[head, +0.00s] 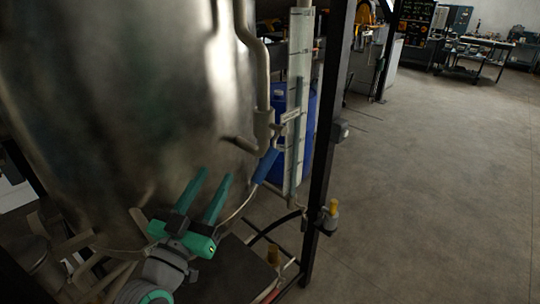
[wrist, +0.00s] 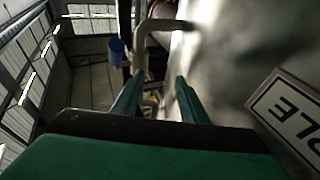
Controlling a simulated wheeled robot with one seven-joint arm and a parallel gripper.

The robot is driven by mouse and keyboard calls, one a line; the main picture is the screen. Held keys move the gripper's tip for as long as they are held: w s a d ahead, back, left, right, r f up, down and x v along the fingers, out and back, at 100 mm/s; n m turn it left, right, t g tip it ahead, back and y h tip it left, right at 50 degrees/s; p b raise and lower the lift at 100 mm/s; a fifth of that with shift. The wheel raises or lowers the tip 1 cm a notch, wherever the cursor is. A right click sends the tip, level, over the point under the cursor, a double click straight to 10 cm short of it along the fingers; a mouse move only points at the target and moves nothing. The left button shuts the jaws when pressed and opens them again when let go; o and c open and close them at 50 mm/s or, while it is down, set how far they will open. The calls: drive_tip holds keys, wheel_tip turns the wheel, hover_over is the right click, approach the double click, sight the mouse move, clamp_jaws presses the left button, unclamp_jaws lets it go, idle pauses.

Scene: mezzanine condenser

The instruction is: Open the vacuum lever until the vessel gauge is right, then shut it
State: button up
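My gripper (head: 216,175) has green fingers standing apart with nothing between them, in front of the large steel vessel (head: 120,90). Its fingers also show apart in the wrist view (wrist: 157,85). A blue-sleeved lever handle (head: 265,166) hangs at a slant beside the pale pipe (head: 262,75), to the right of my fingertips and apart from them. I take it for the vacuum lever. A tall sight tube on a pale board (head: 298,90), probably the vessel gauge, stands right of the pipe. Its level cannot be read clearly. In the wrist view, a blue cylinder (wrist: 116,51) shows left of the pipe (wrist: 141,45).
A dark upright post (head: 328,130) stands right of the sight tube. A blue drum (head: 308,125) is behind it. A yellow-topped fitting (head: 332,211) sits by the post. A lettered plate (wrist: 295,115) is on the vessel. Open floor (head: 430,190) lies to the right.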

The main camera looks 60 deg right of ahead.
sight(262, 167)
drive_tip(key=s+d+m+g+y, duration=0.1)
drive_tip(key=s+g, duration=0.1)
drive_tip(key=s+d+m+g+y, duration=0.1)
drive_tip(key=s+d+m+g, duration=0.1)
drive_tip(key=s+d+r+m+g, duration=0.1)
drive_tip(key=s+m+g, duration=0.1)
drive_tip(key=shift+s+d+r+y, duration=0.1)
drive_tip(key=shift+s+d+y, duration=0.15)
drive_tip(key=shift+s+y, duration=0.15)
drive_tip(key=s+d, duration=0.1)
drive_tip(key=d, duration=0.9)
drive_tip(key=shift+d, duration=0.25)
clamp_jaws()
